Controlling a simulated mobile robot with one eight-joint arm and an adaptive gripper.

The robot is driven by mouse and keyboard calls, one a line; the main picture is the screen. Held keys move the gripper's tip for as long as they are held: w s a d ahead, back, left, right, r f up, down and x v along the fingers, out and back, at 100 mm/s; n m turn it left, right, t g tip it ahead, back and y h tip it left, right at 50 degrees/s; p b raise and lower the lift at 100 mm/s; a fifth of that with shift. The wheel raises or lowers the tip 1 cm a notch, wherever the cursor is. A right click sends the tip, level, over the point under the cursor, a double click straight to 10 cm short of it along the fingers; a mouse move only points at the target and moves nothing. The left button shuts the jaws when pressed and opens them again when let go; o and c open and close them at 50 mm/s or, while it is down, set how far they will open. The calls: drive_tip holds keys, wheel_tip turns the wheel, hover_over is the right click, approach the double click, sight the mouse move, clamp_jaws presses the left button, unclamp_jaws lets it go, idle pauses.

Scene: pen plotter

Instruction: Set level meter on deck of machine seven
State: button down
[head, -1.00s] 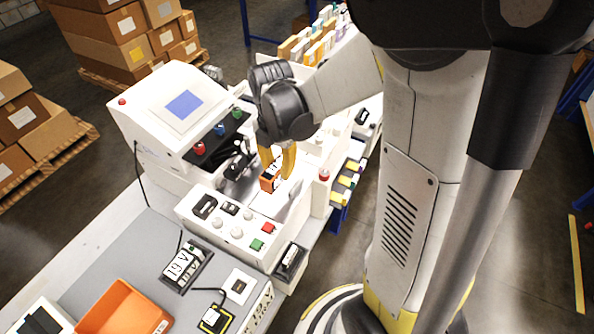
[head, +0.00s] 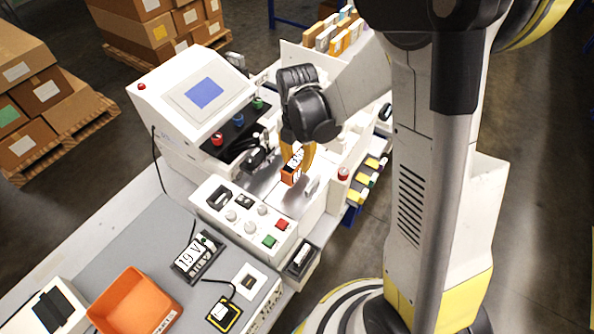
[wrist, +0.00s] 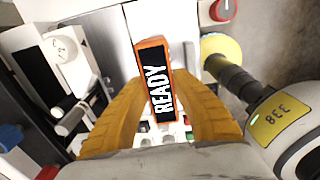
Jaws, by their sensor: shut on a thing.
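An orange, block-shaped meter (head: 290,172) with a black face is held in my gripper (head: 297,158). In the wrist view the meter (wrist: 157,82) stands between the two yellow-orange fingers of my gripper (wrist: 158,92), and its face reads READY. The fingers are shut on its sides. It is over the silver deck (head: 268,190) of the white machine, behind the front control panel. I cannot tell whether its underside touches the deck.
The control panel (head: 240,222) has knobs and red and green buttons. A red-topped post (head: 343,174) stands right of the deck. Dark clamp-like parts (head: 257,155) lie left of the meter.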

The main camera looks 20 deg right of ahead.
sight(297, 171)
wheel_tip(297, 171, down, 4)
drive_tip(key=shift+w+f+b, duration=0.15)
drive_tip(key=shift+b, duration=0.3)
drive_tip(key=c, duration=1.2)
unclamp_jaws()
drive_tip(key=shift+o, duration=0.2)
